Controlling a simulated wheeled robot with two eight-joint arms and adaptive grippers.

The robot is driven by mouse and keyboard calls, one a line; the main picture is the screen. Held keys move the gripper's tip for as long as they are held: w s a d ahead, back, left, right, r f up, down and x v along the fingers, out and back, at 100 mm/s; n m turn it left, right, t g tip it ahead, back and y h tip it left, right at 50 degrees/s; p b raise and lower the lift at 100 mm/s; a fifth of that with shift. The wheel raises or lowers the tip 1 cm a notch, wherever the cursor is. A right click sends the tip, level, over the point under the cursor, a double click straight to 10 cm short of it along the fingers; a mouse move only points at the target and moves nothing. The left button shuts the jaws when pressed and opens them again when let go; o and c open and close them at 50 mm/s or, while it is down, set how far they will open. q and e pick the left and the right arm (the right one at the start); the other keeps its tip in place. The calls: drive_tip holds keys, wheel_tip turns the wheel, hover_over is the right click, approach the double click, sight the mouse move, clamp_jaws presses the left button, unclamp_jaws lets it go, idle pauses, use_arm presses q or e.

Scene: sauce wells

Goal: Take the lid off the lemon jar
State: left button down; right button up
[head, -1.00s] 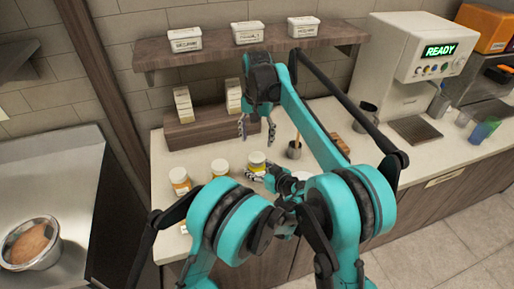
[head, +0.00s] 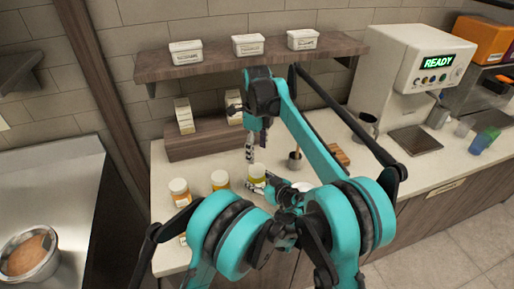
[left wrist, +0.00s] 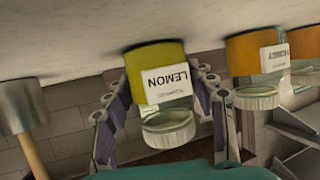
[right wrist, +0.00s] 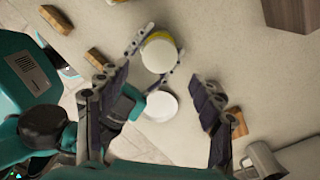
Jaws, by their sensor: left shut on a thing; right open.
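The lemon jar (head: 257,173) stands on the counter, the rightmost of a row of jars. In the left wrist view it appears upside down, with yellow contents (left wrist: 153,62), a LEMON label and its pale lid (left wrist: 168,130) on. The lid shows white from above in the right wrist view (right wrist: 159,56). My left gripper (head: 254,187) is shut on the jar, its fingers on either side of it (left wrist: 165,112). My right gripper (head: 252,152) is open and empty, pointing down above the jar; in its wrist view the jar lies beyond and between its fingertips (right wrist: 158,80).
Two orange jars (head: 220,180) (head: 180,190) stand left of the lemon jar. A round white dish (right wrist: 161,106) lies close beside it. A metal cup with a wooden handle (head: 295,160) stands to the right. A wooden riser (head: 205,142) and shelf (head: 250,62) are behind.

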sight(257, 168)
wheel_tip(257, 168, down, 8)
drive_tip(key=shift+r, duration=0.25)
